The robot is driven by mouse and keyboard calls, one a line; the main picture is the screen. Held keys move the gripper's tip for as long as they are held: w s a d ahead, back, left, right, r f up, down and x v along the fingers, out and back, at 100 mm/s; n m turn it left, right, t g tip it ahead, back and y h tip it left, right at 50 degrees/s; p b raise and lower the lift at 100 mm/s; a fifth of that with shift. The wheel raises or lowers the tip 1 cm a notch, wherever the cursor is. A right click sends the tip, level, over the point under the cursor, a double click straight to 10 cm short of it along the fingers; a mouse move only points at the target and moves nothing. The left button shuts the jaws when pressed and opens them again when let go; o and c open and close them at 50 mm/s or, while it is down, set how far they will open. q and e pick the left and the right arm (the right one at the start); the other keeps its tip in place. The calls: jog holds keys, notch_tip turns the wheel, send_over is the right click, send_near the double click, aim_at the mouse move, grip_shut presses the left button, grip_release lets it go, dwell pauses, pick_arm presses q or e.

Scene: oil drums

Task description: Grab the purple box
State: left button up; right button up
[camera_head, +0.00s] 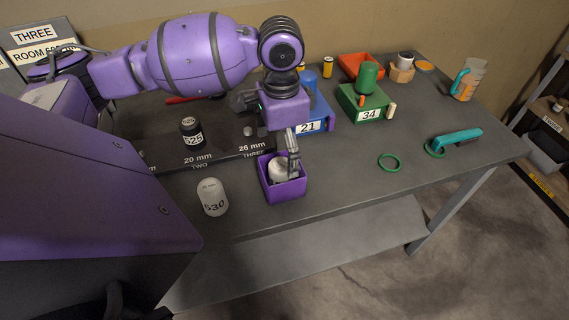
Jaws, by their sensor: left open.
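The purple box (286,190) is a small open-topped box on the grey table, near its front edge in the middle. A whitish rounded object (279,170) sits inside it. My left gripper (293,163) reaches down over the box from above and is open. One finger shows clearly at the box's back right part, in front of the white object's right side; whether it touches the box I cannot tell. The other finger is not clearly seen. My right gripper is not in view.
A white cylinder marked 530 (212,197) stands left of the box. Blue box 21 (325,125) and green box 34 (360,103) stand behind right. A green ring (389,170) lies right; table around it is clear.

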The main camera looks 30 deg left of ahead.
aim_at(281, 164)
pick_arm(q)
jog(key=shift+s+d+f, duration=0.25)
jog(key=shift+s+f, duration=0.5)
jog(key=shift+f, duration=0.3)
jog(key=shift+w+a+f, duration=0.1)
jog(key=shift+w+f, duration=0.05)
jog(key=shift+f, duration=0.2)
jog(key=f, duration=0.3)
jog(key=shift+w+a+f, duration=0.15)
jog(key=shift+w+f, duration=0.2)
jog(key=shift+f, duration=0.4)
jog(key=c, duration=1.3)
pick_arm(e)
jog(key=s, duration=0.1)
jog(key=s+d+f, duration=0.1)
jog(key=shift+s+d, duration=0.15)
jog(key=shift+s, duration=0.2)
